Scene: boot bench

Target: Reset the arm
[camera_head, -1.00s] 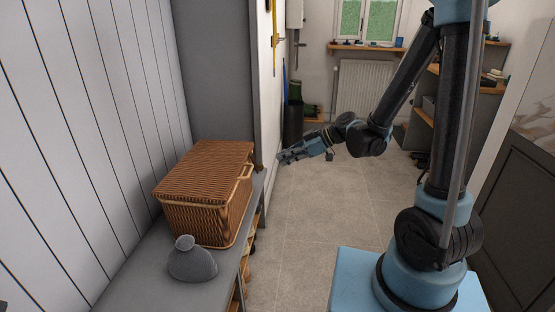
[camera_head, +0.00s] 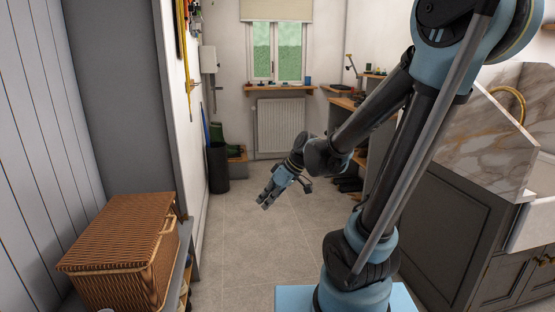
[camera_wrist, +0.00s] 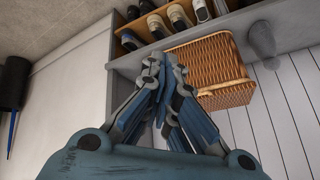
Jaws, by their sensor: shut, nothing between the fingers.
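My gripper (camera_head: 266,206) hangs over the open floor near the middle of the head view, pointing down and to the left. Its fingers are together and hold nothing. In the wrist view my gripper (camera_wrist: 168,68) shows its closed fingers, with the wicker basket behind them. My arm is folded, with its elbow at the upper right of the head view.
A lidded wicker basket (camera_head: 122,250) sits on the grey bench at the left; it also shows in the wrist view (camera_wrist: 218,70). Shoes (camera_wrist: 157,24) stand below. A dark cabinet (camera_head: 450,235) stands right. The floor (camera_head: 240,245) between is clear.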

